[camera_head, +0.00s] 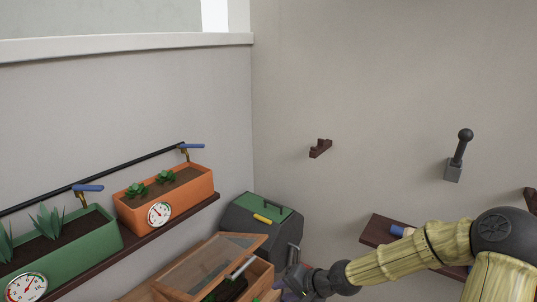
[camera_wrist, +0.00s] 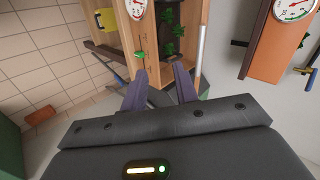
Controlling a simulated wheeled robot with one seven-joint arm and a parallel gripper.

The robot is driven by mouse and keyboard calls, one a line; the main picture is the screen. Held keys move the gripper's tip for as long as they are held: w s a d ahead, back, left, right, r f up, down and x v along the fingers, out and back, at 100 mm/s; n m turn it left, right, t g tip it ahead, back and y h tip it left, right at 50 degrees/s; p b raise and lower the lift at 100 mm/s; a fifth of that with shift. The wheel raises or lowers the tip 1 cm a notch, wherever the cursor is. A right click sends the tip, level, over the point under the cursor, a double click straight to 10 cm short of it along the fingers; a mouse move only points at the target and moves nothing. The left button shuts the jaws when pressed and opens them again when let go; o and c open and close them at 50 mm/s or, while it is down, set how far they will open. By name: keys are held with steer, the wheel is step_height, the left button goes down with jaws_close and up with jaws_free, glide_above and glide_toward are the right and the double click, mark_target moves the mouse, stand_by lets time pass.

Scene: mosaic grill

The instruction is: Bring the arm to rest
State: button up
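My arm reaches in from the lower right of the head view, bent at the elbow, its yellowish links sloping down to the left. My gripper (camera_head: 288,285) is low in the picture beside the wooden box, and its tips are hard to make out there. In the wrist view my gripper (camera_wrist: 158,80) shows two purple-grey fingers spread apart, with nothing held between them. Beyond the fingers is the wooden box (camera_wrist: 143,35) with a dial and green plants. I cannot tell whether the fingers touch it.
A wooden box with a tilted clear lid (camera_head: 213,262) stands near my gripper. Behind it is a dark grill-like box with a green top (camera_head: 262,222). An orange planter (camera_head: 190,192) and a green planter (camera_head: 75,245) stand on the left shelf. A dark wall shelf (camera_head: 375,232) is behind my arm.

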steer(key=s+d+r+n+g+h, duration=0.1)
steer(key=s+d+r+n+h, duration=0.1)
steer(key=s+d, duration=0.3)
steer(key=s+d+r+n+g+h, duration=0.1)
steer(key=s+d+r+n+h, duration=0.2)
steer(key=s, duration=0.8)
steer(key=d+h, duration=0.2)
steer(key=shift+s+d+r+g+h, duration=0.2)
steer(key=shift+r+g+h, duration=0.1)
steer(key=shift+r, duration=0.1)
